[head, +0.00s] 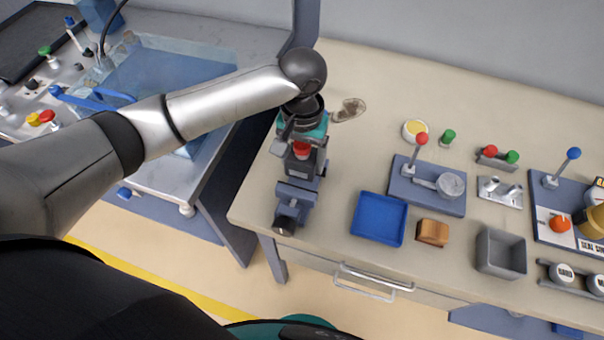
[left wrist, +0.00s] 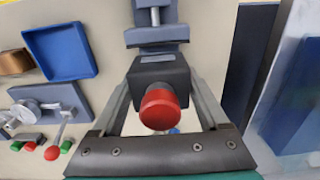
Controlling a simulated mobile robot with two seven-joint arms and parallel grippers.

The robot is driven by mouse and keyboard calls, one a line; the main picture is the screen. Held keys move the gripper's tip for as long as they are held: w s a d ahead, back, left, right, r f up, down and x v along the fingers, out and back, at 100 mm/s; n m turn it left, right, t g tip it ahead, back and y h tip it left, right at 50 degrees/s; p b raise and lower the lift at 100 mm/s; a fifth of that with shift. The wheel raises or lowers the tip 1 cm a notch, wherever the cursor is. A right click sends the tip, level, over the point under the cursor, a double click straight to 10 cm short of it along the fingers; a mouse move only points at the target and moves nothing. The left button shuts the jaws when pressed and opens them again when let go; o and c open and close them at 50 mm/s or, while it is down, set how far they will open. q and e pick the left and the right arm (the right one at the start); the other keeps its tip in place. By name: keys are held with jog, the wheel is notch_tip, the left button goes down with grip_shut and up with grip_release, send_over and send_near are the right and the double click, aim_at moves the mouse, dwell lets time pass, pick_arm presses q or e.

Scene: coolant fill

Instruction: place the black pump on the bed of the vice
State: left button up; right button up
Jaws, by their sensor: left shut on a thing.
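The black pump (head: 301,167) is a dark block with a red knob on top. My left gripper (head: 304,145) is shut on it, and its arm comes in from the left. In the left wrist view the pump (left wrist: 160,72) sits between the two fingers (left wrist: 162,100), its red knob toward the camera. The blue-grey vice (head: 297,193) stands near the left end of the bench; it also shows in the left wrist view (left wrist: 157,37). The pump is over or at the vice bed behind the front jaw. The bed is mostly hidden, and I cannot tell whether they touch. My right gripper is not in view.
A blue tray (head: 379,219), a wooden block (head: 432,232) and a grey bin (head: 501,253) stand right of the vice. Behind them is a blue-grey fixture (head: 427,188) with a red-knobbed lever. A machine with a clear-walled basin (head: 170,70) is at left.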

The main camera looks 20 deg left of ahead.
aim_at(303, 144)
pick_arm(q)
jog(key=shift+f+b, duration=0.4)
jog(key=shift+f, duration=2.4)
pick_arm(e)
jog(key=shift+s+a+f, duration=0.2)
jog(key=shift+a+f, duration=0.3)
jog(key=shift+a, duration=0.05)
pick_arm(q)
jog(key=o, duration=1.2)
jog(key=shift+f, duration=0.1)
jog(key=shift+o, duration=1.4)
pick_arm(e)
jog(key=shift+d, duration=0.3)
pick_arm(q)
notch_tip(303, 144, up, 12)
jog(key=shift+r+p, duration=0.15)
jog(key=shift+p, duration=0.85)
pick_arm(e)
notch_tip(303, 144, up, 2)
